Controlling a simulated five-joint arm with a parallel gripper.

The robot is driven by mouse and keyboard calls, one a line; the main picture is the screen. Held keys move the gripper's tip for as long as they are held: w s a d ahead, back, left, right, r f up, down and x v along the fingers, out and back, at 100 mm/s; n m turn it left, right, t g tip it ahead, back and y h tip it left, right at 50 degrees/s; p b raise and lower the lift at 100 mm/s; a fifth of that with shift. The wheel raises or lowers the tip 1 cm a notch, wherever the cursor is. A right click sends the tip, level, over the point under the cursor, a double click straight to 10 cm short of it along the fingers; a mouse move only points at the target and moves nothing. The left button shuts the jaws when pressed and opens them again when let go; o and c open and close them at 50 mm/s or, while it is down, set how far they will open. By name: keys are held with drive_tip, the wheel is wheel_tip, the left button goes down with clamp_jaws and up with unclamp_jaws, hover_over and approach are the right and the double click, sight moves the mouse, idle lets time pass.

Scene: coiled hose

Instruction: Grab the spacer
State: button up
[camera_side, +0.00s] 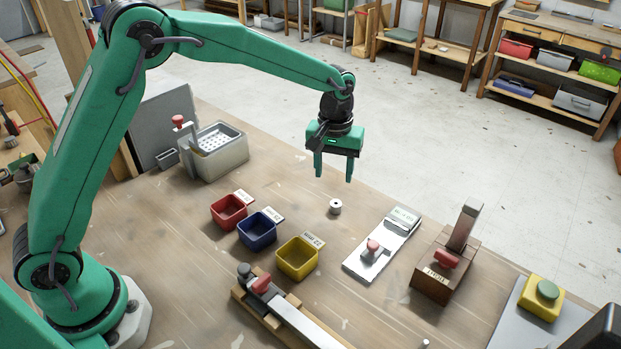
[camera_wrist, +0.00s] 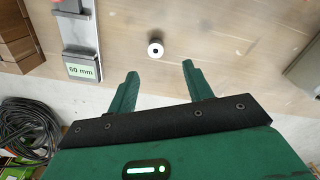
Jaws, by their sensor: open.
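The spacer (camera_side: 335,207) is a small, short white cylinder with a dark hole in its top. It stands upright on the wooden table, right of the bins. In the wrist view the spacer (camera_wrist: 155,49) lies beyond the fingertips, roughly midway between them across the picture. My green gripper (camera_side: 333,178) is open and empty, pointing down above the table. In the side view its fingertips are above the spacer in the picture, apart from it. In the wrist view the two fingers of my gripper (camera_wrist: 160,68) are spread with nothing between them.
Red (camera_side: 229,211), blue (camera_side: 260,230) and yellow (camera_side: 297,258) bins stand left of the spacer. A metal gauge plate (camera_side: 381,246) with a red knob lies to its right, beside a brown block fixture (camera_side: 440,272). A grey perforated tub (camera_side: 217,151) stands farther left. Bare table surrounds the spacer.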

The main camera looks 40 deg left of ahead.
sight(336, 203)
drive_tip(key=shift+w+d+f, duration=0.2)
drive_tip(key=shift+f, duration=0.3)
drive_tip(key=shift+w+d+f, duration=0.15)
drive_tip(key=shift+d+f, duration=0.05)
drive_tip(key=shift+f, duration=0.25)
drive_tip(key=shift+f, duration=1.3)
drive_tip(key=shift+f, duration=0.1)
drive_tip(key=shift+f, duration=2.5)
drive_tip(key=shift+c, duration=0.2)
drive_tip(key=c, duration=1)
